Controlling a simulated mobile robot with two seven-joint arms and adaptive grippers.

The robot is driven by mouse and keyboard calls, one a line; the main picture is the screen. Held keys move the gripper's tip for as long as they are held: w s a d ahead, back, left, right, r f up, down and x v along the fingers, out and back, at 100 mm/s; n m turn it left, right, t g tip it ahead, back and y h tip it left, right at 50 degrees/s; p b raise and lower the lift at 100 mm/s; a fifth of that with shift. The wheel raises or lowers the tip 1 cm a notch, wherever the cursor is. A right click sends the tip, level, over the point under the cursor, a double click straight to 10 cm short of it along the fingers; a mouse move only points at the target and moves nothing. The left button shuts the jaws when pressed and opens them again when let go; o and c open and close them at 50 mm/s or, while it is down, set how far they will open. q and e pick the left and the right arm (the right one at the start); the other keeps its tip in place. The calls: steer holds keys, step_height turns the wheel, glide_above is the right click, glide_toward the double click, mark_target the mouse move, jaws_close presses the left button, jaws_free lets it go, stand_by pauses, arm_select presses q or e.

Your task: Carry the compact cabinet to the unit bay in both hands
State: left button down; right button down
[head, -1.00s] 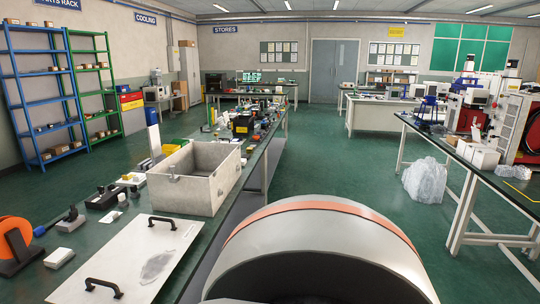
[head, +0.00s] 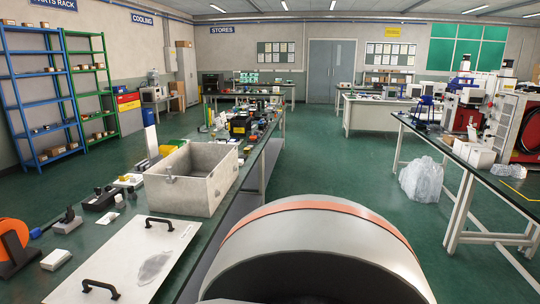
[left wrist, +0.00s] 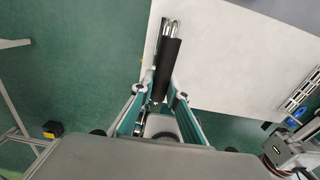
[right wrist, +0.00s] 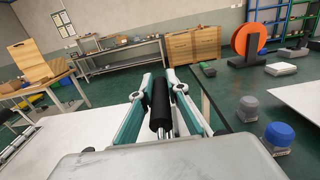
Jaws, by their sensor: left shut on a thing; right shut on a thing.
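The compact cabinet does not show in the head view. In the left wrist view a pale, flat panel (left wrist: 235,60), seemingly the cabinet, fills the upper right, with a slotted grille at its right edge. My left gripper (left wrist: 160,92) is shut on a black bar handle (left wrist: 172,55) at its left edge. In the right wrist view a pale surface (right wrist: 85,135) lies to the left. My right gripper (right wrist: 158,82) is shut on another black bar handle (right wrist: 160,105). Neither gripper shows in the head view. I cannot identify the unit bay for sure.
A left bench carries a grey open crate (head: 192,190), a white lid (head: 120,262) with two black handles, and an orange reel (head: 14,243). A right bench (head: 450,150) holds equipment and a yellow floor-style outline (head: 515,190). A clear plastic bag (head: 421,180) stands beneath it. Green floor (head: 335,165) between is clear.

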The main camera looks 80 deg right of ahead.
arm_select(q)
steer(key=shift+s+d+f, duration=0.15)
arm_select(e)
steer(key=shift+d+f, duration=0.1)
steer(key=shift+d, duration=0.05)
arm_select(q)
steer(key=c, duration=2)
jaws_free()
arm_select(e)
steer(key=c, duration=1.9)
jaws_free()
arm_select(q)
steer(key=shift+o, duration=0.5)
steer(key=shift+d, duration=0.15)
arm_select(e)
steer(key=shift+d, duration=0.2)
steer(key=shift+a, duration=0.1)
arm_select(q)
steer(key=o, duration=0.5)
arm_select(e)
steer(key=shift+a, duration=0.1)
arm_select(q)
steer(key=shift+o, duration=0.2)
steer(key=shift+a, duration=0.2)
